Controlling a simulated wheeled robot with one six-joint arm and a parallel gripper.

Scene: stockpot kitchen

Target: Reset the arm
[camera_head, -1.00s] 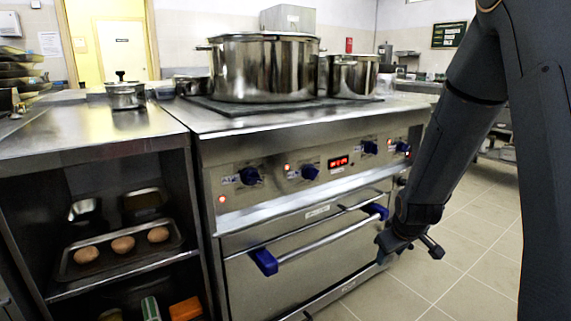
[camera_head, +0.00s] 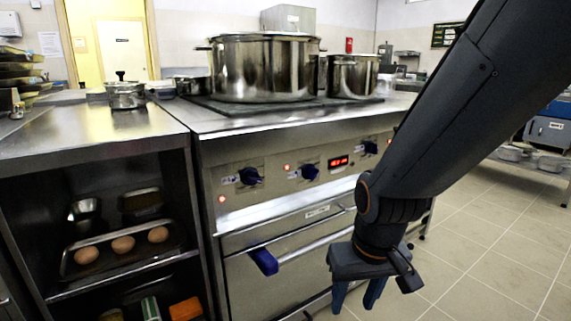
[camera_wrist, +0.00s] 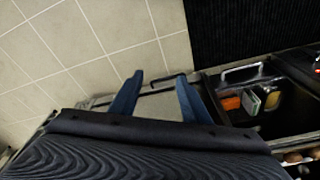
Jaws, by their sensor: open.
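My gripper (camera_head: 356,296) hangs low in front of the stove's oven door in the head view, pointing down. Its two blue fingers are apart with nothing between them. In the wrist view the open fingers (camera_wrist: 155,97) point toward the tiled floor and the cabinet side. My arm crosses the right part of the head view and hides the right end of the oven handle and some of the control knobs.
The stove (camera_head: 270,206) carries a large stockpot (camera_head: 264,68) and a smaller pot (camera_head: 352,76). An open shelf at left holds a tray (camera_head: 124,258) with several round brown items. Tiled floor (camera_head: 480,250) is free at right.

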